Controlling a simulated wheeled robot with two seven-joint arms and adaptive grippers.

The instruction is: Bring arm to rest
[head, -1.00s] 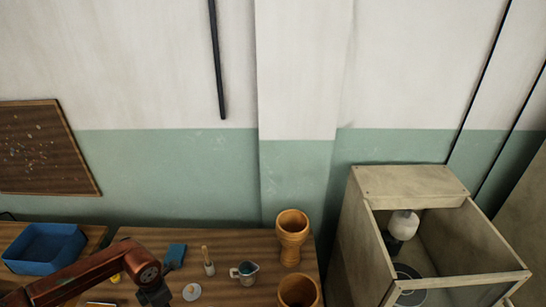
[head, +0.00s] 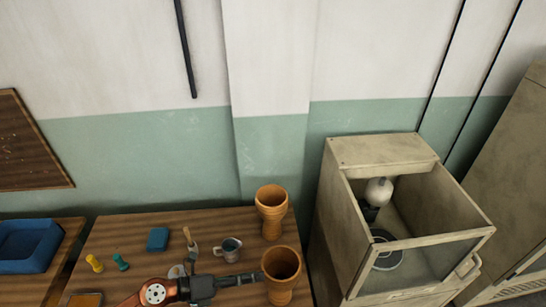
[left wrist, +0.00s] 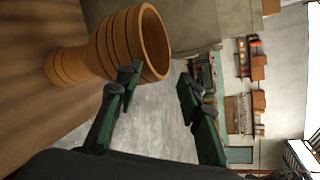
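My left gripper (head: 252,278) comes in low from the left over the wooden table (head: 130,235). Its tips are close to the left side of the front goblet drum (head: 281,268), an orange-brown cup shape standing upright. The left wrist view shows its two green fingers (left wrist: 158,84) spread apart, with nothing held between them. A ribbed goblet drum (left wrist: 130,45) lies just beyond the left finger in that view; I cannot tell whether they touch. A second goblet drum (head: 271,210) stands upright behind the front one. My right gripper is in neither view.
A metal cup (head: 230,246), a blue block (head: 157,240) and small yellow (head: 95,264) and green (head: 121,262) pieces stand on the table. A blue tray (head: 25,245) is at left. An open wooden box (head: 345,215) with a white item (head: 378,190) is at right.

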